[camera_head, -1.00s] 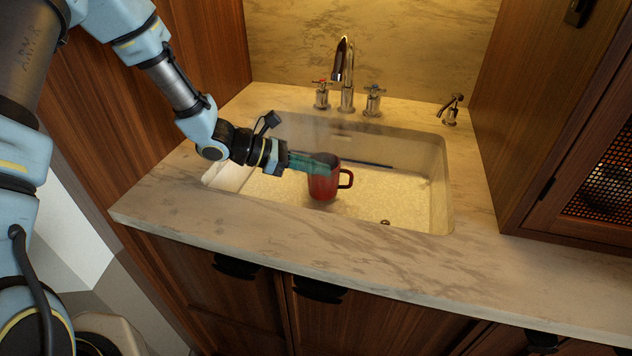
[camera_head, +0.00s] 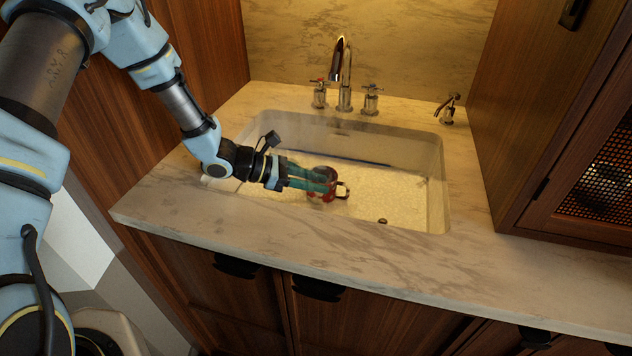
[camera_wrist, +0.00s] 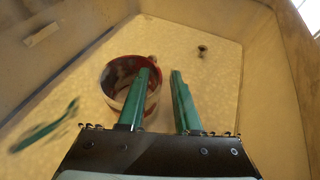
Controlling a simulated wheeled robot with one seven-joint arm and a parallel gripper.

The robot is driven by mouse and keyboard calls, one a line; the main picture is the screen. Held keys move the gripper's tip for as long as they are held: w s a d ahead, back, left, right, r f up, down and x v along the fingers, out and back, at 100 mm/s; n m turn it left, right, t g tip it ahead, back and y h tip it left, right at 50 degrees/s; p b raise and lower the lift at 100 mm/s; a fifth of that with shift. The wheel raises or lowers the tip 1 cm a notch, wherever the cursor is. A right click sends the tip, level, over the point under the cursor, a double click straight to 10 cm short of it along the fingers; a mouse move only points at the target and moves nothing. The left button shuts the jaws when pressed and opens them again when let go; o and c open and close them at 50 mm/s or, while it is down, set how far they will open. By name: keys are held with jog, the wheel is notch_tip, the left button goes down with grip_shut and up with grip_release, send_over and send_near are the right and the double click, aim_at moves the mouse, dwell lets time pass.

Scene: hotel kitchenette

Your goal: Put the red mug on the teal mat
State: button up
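The red mug (camera_head: 328,197) is in the sink basin, its handle to the right in the head view and partly covered by my fingers. In the wrist view I look down into the mug (camera_wrist: 113,78), with its round rim facing me. My gripper (camera_head: 326,182) has two teal fingers, spread apart. In the wrist view the gripper (camera_wrist: 160,72) has its left finger across the mug's opening and its right finger outside the mug's right side. I cannot tell whether either finger touches the mug. The teal mat is in neither view.
The white sink (camera_head: 420,205) has raised walls around the mug. A faucet (camera_head: 346,75) with two handles stands behind it. A dark thin item (camera_head: 372,162) lies along the basin's back. A drain (camera_head: 383,221) is right of the mug. Marble counter (camera_head: 350,250) in front is clear.

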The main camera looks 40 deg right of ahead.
jog(key=shift+r, duration=0.1)
jog(key=b+v, duration=0.2)
jog(key=v, duration=0.5)
jog(key=shift+w+a, duration=0.15)
jog(key=shift+a, duration=0.05)
jog(key=shift+r, duration=0.1)
dwell(0.3)
